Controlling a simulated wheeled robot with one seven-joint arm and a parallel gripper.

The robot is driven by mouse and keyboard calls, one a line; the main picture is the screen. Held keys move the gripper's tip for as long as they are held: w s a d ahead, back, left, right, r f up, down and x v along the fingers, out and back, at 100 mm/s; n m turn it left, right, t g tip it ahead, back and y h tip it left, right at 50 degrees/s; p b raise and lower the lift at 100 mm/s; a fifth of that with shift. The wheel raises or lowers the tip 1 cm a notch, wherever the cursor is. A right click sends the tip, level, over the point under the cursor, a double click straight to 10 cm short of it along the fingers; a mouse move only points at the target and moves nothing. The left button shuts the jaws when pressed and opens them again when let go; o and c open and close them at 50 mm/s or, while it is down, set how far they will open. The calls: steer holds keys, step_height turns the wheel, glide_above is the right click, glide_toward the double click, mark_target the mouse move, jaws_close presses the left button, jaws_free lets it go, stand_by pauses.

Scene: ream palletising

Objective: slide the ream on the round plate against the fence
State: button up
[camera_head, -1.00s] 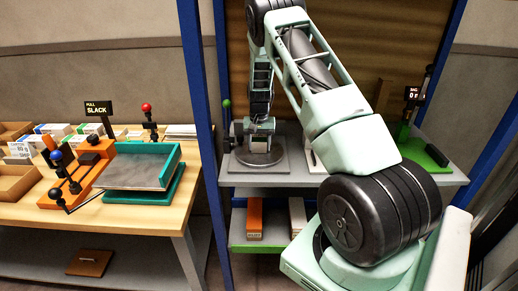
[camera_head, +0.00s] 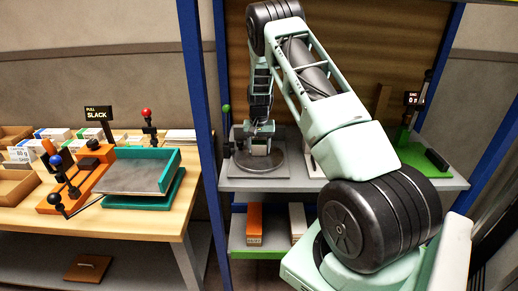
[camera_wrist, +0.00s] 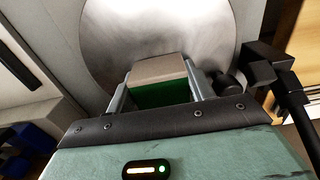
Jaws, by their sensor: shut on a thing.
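The ream (camera_wrist: 158,68), a small block with a tan top and a green side, is in the wrist view over the round plate (camera_wrist: 150,25). My gripper (camera_wrist: 158,82) is shut on it, with one grey finger along each side. In the head view, my gripper (camera_head: 259,131) points down over the round plate (camera_head: 277,165), and the ream (camera_head: 259,148) shows small and pale below it. I cannot clearly make out the fence or whether the ream touches it.
A black clamp-like part (camera_wrist: 262,68) with a rod stands close to the right of my gripper. A green-knobbed post (camera_head: 226,118) stands left of the plate. The left table holds a teal tray (camera_head: 165,160).

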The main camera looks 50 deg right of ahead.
mark_target(259, 140)
steer(key=shift+w+d, duration=0.65)
steer(key=shift+d, duration=0.1)
steer(key=o, duration=1.2)
steer(key=shift+r, duration=0.1)
step_height(259, 140, up, 17)
steer(key=b, duration=0.4)
steer(key=shift+r, duration=0.15)
